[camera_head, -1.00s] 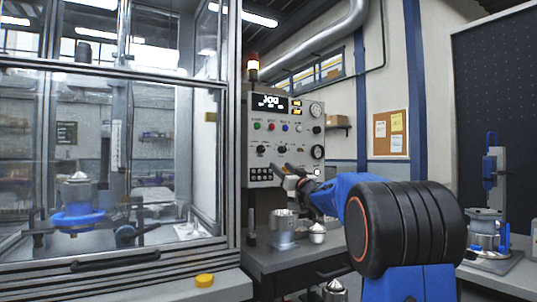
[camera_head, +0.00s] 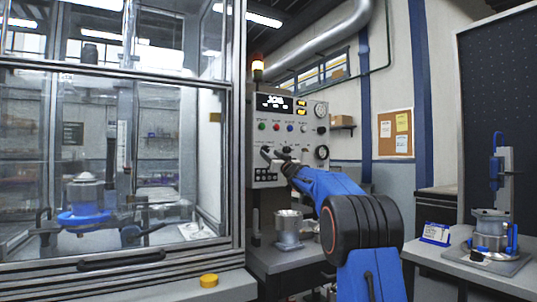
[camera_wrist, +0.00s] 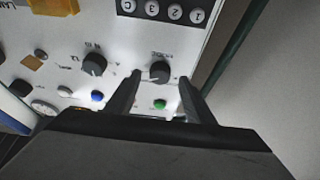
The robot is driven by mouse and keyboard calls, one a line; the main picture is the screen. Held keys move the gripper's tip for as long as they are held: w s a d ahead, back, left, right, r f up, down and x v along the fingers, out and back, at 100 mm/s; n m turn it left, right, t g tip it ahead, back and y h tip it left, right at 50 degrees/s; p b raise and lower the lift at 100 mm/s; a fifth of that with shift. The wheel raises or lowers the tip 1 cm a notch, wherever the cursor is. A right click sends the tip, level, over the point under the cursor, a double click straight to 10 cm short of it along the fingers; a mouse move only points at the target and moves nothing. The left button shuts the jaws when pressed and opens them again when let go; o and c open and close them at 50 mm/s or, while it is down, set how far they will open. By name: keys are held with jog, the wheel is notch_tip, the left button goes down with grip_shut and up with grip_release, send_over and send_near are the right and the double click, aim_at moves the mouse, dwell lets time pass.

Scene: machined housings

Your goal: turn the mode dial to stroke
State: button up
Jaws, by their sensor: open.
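The control panel (camera_head: 287,140) is a pale box with a lit display, buttons and dials. The mode dial, a black knob (camera_wrist: 160,72) under upside-down lettering, appears between my fingertips in the wrist view. In the head view the dial (camera_head: 266,151) is at the panel's lower left, just left of my gripper. My gripper (camera_wrist: 160,78) is open and points at the panel, one finger on each side of the dial in the picture. I cannot tell whether the fingers touch it or what setting it points to.
A second black dial (camera_wrist: 94,65) sits beside the mode dial. Green (camera_wrist: 159,104) and blue (camera_wrist: 97,96) buttons are close to the fingers. A number keypad (camera_wrist: 165,10) is near the dial. A glass enclosure (camera_head: 110,150) stands left of the panel; a metal housing (camera_head: 289,228) is below.

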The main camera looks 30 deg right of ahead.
aim_at(268, 151)
jog(key=shift+x, duration=1.35)
jog(key=c, duration=1.1)
jog(key=shift+o, duration=0.2)
jog(key=shift+n, duration=0.4)
jog(key=n+y, duration=0.1)
jog(key=n, duration=0.1)
jog(key=n+y, duration=0.1)
jog(key=n, duration=0.1)
jog(key=n+y, duration=0.1)
jog(key=n, duration=0.1)
jog(key=shift+d+g, duration=0.3)
jog(key=shift+g, duration=0.1)
jog(key=shift+d+r+n+g+y, duration=0.1)
jog(key=shift+n+g+y, duration=0.25)
jog(key=shift+n+y, duration=0.7)
jog(key=shift+d+r+n+g+y, duration=0.1)
jog(key=shift+n+g+y, duration=0.25)
jog(key=shift+n, duration=1.6)
